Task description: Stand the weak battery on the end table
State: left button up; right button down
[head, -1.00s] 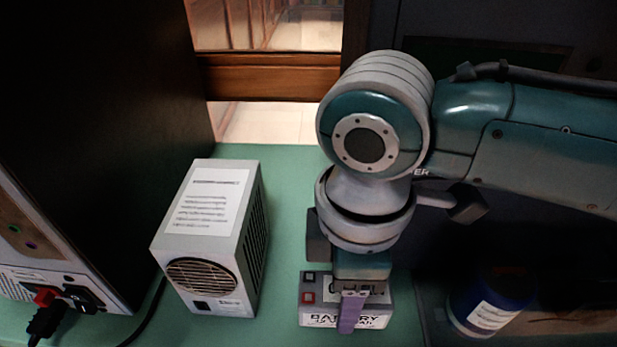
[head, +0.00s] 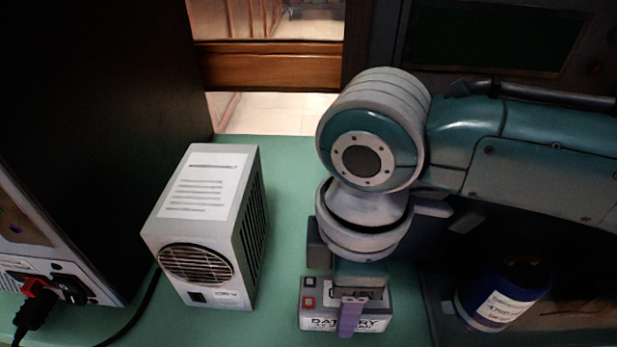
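A grey battery (head: 312,319) with a white "BATTERY" label and a red and a dark terminal patch on top is at the lower middle of the head view. The label does not let me tell if it is the weak one. My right gripper (head: 352,312) reaches down over it, with a purple finger against its front face; the other finger is hidden. It is shut on the battery, which looks upright over the green surface (head: 289,200). I cannot tell how far it is above that surface. My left gripper is out of view. No separate end table can be identified.
A grey vented box (head: 249,235) stands left of the battery. A dark cabinet (head: 100,120) with red and black plugs and a cable is further left. A blue labelled container (head: 515,285) stands right of the gripper. Green surface is clear between box and battery.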

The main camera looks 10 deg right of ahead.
jog(key=shift+f, duration=0.35)
jog(key=shift+c, duration=0.9)
grip_release()
